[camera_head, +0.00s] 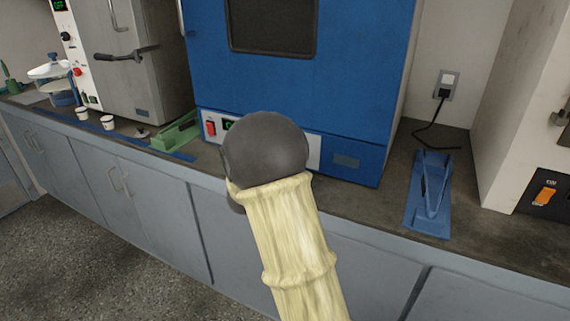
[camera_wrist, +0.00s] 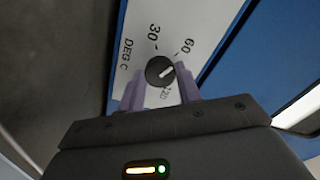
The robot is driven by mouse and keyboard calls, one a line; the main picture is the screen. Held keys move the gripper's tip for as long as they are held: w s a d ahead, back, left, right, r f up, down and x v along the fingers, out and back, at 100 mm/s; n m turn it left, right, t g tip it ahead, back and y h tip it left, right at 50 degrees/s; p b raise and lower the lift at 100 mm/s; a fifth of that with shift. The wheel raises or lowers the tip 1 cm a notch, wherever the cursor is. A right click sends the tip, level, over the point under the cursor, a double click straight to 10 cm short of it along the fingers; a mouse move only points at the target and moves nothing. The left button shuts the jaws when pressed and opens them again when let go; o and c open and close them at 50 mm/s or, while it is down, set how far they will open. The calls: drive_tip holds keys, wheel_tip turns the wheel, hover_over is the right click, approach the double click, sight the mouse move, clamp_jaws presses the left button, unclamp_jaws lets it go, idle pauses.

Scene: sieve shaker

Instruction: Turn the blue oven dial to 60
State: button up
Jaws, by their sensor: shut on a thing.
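The blue oven (camera_head: 290,90) stands on the counter, with a white control strip (camera_head: 314,152) low on its front. My arm hides the dial and my gripper in the head view. In the wrist view the black round dial (camera_wrist: 158,66) sits on the white panel, with "30", "60" and "120" printed around it. Its white pointer line slants up and right, roughly towards "60". My gripper (camera_wrist: 160,78) has its two purple fingers on either side of the dial and is shut on it.
A red switch (camera_head: 210,128) and part of a green display (camera_head: 229,125) show left of my arm. A blue stand (camera_head: 432,195) lies on the counter at right and a green stand (camera_head: 177,133) at left. A grey oven (camera_head: 143,75) stands further left.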

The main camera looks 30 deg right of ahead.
drive_tip(key=shift+m, duration=0.3)
drive_tip(key=o, duration=1)
drive_tip(key=shift+c, duration=0.2)
drive_tip(key=shift+s+a, duration=0.1)
drive_tip(key=p+v, duration=0.1)
drive_tip(key=v, duration=1.6)
drive_tip(key=shift+f, duration=0.15)
